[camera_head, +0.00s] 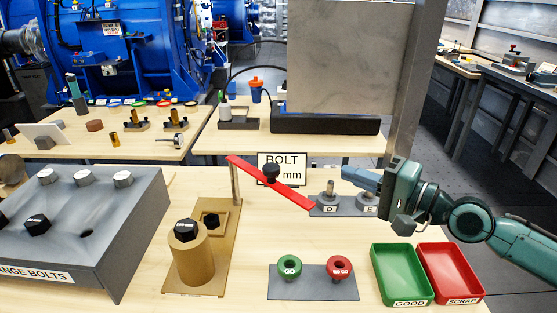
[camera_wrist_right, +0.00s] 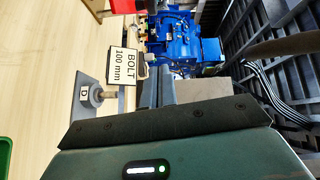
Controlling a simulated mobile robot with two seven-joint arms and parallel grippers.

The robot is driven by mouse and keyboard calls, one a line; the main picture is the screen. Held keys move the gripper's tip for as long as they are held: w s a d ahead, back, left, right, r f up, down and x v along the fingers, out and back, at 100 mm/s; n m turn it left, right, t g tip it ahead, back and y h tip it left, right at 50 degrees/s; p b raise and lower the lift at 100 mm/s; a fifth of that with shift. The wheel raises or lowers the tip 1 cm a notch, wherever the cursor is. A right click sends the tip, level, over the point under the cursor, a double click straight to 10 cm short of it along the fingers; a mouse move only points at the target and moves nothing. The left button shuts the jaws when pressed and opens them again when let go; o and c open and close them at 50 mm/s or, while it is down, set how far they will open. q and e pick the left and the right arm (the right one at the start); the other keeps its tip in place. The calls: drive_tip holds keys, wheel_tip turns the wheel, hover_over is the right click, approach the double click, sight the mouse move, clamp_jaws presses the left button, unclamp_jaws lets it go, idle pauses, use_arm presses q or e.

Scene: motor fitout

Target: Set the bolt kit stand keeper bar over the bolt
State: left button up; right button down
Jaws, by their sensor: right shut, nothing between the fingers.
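The red keeper bar (camera_head: 295,196) slants from the top of a thin post (camera_head: 236,185) down to the right in the head view. A black knob (camera_head: 271,172) sits at its middle. The post stands at the back of the brown bolt kit stand (camera_head: 222,262). A bolt with a black hex head (camera_head: 187,229) stands in a brown cylinder on the stand, left of the bar. The bar is not above it. My right gripper (camera_head: 347,174) is shut and empty, to the right of the bar over the D and E plate; its fingers show in the wrist view (camera_wrist_right: 157,88). My left gripper is not seen.
A BOLT 100 mm sign (camera_wrist_right: 124,66) stands behind the bar. A grey plate (camera_head: 325,210) holds pegs D and E below my right gripper. GO and NO GO gauges sit on a plate (camera_head: 312,289) in front. Green (camera_head: 374,269) and red (camera_head: 470,275) trays and a grey flange block (camera_head: 130,220) flank them.

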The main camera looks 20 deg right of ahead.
sight(265, 172)
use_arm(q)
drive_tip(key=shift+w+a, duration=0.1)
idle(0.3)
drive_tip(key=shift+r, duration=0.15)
use_arm(e)
drive_tip(key=shift+w+r, duration=0.1)
